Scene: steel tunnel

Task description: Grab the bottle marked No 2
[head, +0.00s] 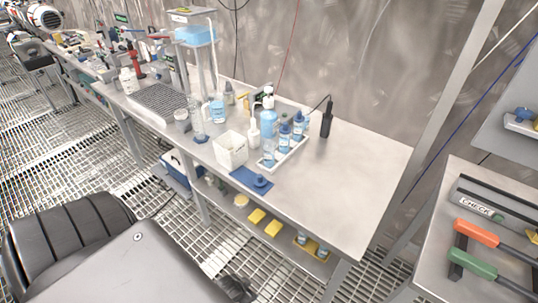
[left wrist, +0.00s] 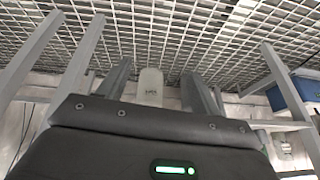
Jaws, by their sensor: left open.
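Several small blue bottles with dark caps (head: 285,138) stand upright in a white tray (head: 291,153) on the steel workbench in the head view. Their labels are too small to read, so I cannot tell which one is No 2. A taller light-blue bottle with a white top (head: 268,128) stands at the tray's left end. My left gripper (left wrist: 155,85) shows in the left wrist view with its dark fingers apart. A pale piece with a small unreadable mark (left wrist: 150,90) shows between the fingers; I cannot tell what it is. My right gripper is not in view.
A white bin (head: 231,151), a blue mat (head: 251,180) and a black handheld device (head: 327,118) are near the tray. The workbench's right end (head: 350,180) is bare. A side table with coloured-handled tools (head: 476,233) stands at right. Yellow items (head: 257,216) lie on the lower shelf.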

